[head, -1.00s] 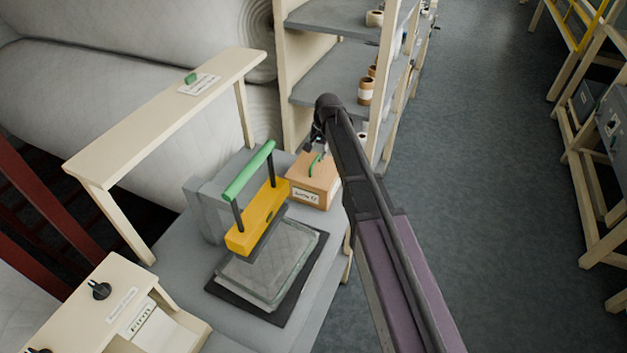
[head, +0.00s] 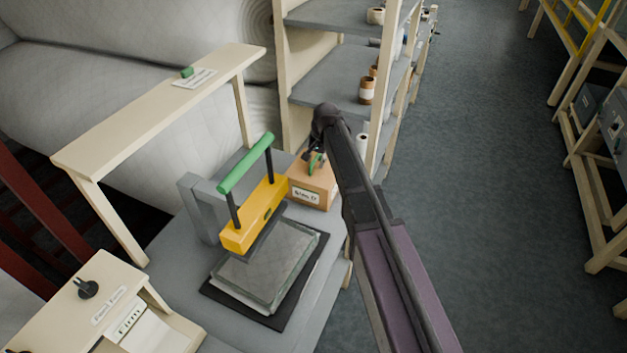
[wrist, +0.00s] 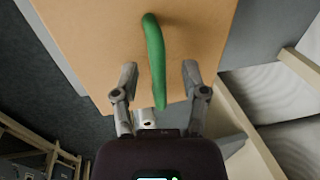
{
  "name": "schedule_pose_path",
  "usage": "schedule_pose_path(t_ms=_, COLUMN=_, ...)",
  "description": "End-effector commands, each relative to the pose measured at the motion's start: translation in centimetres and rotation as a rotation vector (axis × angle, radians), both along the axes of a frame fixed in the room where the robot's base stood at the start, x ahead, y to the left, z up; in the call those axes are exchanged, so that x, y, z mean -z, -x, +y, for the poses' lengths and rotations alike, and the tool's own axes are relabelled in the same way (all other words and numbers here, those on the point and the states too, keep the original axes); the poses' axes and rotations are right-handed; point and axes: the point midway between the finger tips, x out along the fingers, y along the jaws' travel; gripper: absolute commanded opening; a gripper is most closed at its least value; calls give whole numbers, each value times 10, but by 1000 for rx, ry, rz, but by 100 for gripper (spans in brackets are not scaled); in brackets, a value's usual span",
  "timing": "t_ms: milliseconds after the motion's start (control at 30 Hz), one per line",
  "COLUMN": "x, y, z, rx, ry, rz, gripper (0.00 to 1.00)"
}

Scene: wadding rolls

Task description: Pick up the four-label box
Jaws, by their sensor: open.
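The box (head: 313,187) is tan, with a green handle on top and a white label on its front face. It sits at the back right of the grey table, partly hidden behind my arm in the head view. In the wrist view the box top (wrist: 95,40) fills the upper middle, and the green handle (wrist: 154,55) runs down between my fingers. My gripper (wrist: 158,75) is open, with one finger on each side of the handle and a gap on both sides. In the head view my gripper (head: 316,155) is at the handle, just above the box.
A yellow press with a green bar (head: 255,215) stands left of the box, over a quilted grey pad (head: 265,265) on a black mat. A shelf with rolls (head: 340,75) stands behind the box. A cream overhead stand (head: 150,115) is at left.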

Motion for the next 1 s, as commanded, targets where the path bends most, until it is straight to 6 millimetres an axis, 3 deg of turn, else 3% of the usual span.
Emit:
schedule_pose_path(t_ms=367, x=0, y=0, z=0, rx=0, ry=0, rz=0, gripper=54)
schedule_pose_path(t_ms=500, x=0, y=0, z=0, rx=0, ry=0, rz=0, gripper=12)
schedule_pose_path(t_ms=567, x=0, y=0, z=0, rx=0, ry=0, rz=0, gripper=0)
schedule_pose_path(t_ms=1000, x=-1, y=0, z=0, rx=0, ry=0, rz=0, gripper=0)
